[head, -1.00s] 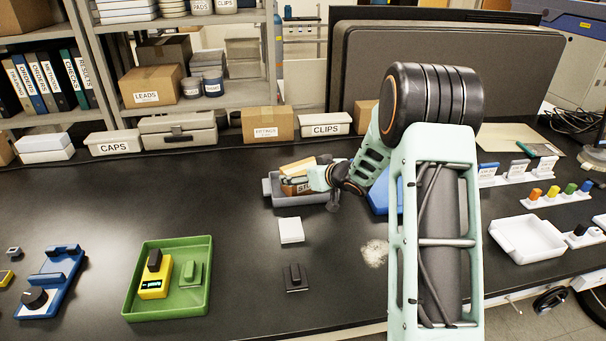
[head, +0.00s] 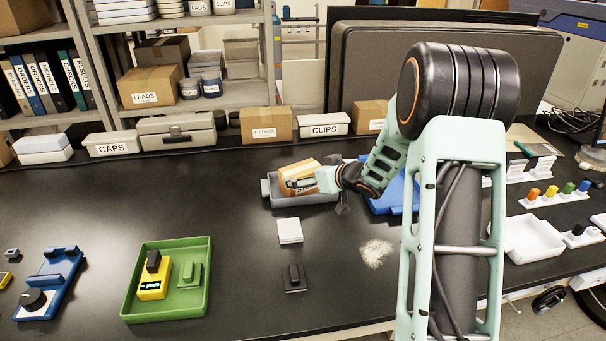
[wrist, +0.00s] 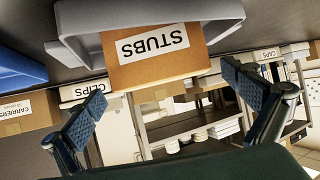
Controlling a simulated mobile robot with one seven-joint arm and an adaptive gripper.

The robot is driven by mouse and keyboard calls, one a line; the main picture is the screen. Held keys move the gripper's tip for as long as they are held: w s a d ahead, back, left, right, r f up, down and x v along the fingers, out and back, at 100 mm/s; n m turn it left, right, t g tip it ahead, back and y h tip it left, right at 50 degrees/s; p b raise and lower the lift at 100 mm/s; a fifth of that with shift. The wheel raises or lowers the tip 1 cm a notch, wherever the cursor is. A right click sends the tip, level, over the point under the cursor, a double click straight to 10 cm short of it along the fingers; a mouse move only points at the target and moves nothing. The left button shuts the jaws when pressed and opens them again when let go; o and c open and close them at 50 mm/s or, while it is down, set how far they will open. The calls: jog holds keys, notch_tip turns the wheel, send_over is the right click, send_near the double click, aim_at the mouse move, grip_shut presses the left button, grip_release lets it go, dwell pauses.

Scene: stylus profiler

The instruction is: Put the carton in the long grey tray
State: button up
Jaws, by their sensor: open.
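The brown carton (head: 297,172), labelled STUBS, sits in the long grey tray (head: 312,198) at the back middle of the bench. In the wrist view, which is upside down, the carton (wrist: 150,58) rises out of the tray (wrist: 85,47). The carton lies beyond the pads. Its underside is hidden.
A blue tray (head: 392,192) stands just right of the grey tray, partly behind my arm. A white box (head: 289,231) and a small dark block (head: 294,278) lie in front. A green tray (head: 168,307) is at the left. Labelled boxes line the back.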

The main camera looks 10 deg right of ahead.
jog(key=v, duration=0.7)
jog(key=shift+s, duration=0.2)
jog(key=shift+r, duration=0.1)
